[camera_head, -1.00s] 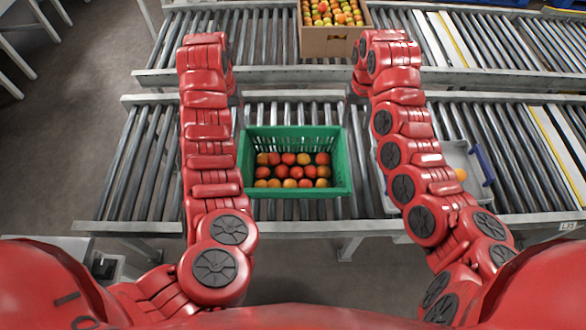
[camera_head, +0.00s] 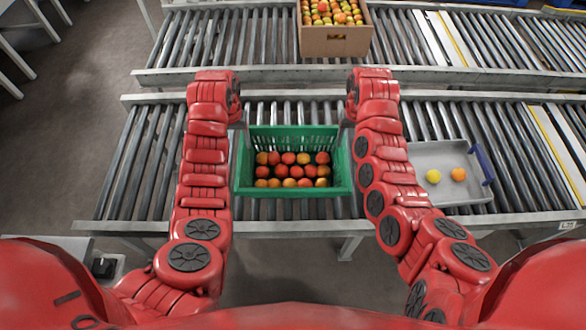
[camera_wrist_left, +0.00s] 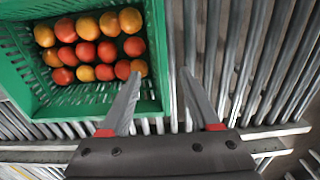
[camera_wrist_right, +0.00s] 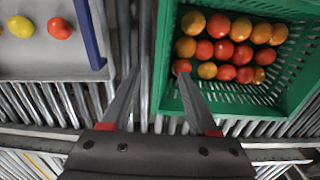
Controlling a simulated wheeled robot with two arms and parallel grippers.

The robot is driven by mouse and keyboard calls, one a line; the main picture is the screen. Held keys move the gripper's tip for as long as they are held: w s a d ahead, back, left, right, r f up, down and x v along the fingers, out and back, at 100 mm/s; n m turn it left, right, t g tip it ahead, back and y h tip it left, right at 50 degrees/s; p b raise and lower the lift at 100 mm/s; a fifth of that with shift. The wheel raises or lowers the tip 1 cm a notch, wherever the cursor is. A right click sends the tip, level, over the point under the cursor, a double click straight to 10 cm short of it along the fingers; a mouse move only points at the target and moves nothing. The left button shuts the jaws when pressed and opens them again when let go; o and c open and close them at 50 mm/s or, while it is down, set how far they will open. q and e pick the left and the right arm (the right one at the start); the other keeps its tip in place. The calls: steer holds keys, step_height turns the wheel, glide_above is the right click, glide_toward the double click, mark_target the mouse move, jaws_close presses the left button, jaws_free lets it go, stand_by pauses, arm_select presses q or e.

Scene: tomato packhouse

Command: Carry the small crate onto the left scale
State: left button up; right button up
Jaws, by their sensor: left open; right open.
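A green slatted crate (camera_head: 342,180) with several red and orange tomatoes stands on the near roller conveyor. My left gripper (camera_head: 240,122) is open at the crate's left side in the head view. In the left wrist view its fingers (camera_wrist_left: 160,75) lie either side of the crate's wall line. My right gripper (camera_head: 346,122) is open at the crate's right side. In the right wrist view its fingers (camera_wrist_right: 159,75) also lie either side of the crate wall. Contact cannot be told. A pale surface with a small dark device (camera_head: 104,266) shows at lower left; whether it is a scale is unclear.
A grey tray (camera_head: 440,155) with a blue handle and a yellow and an orange fruit lies right of the crate. A cardboard box (camera_head: 335,42) of tomatoes stands on the far conveyor. Rollers (camera_head: 140,160) left of the crate are bare.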

mark_target(241, 155)
arm_select(q)
step_height(241, 155, down, 8)
steer(key=shift+r, duration=0.1)
arm_select(e)
step_height(241, 155, down, 8)
steer(key=shift+r, duration=0.1)
arm_select(q)
jaws_close()
arm_select(e)
jaws_close()
stand_by(1.0)
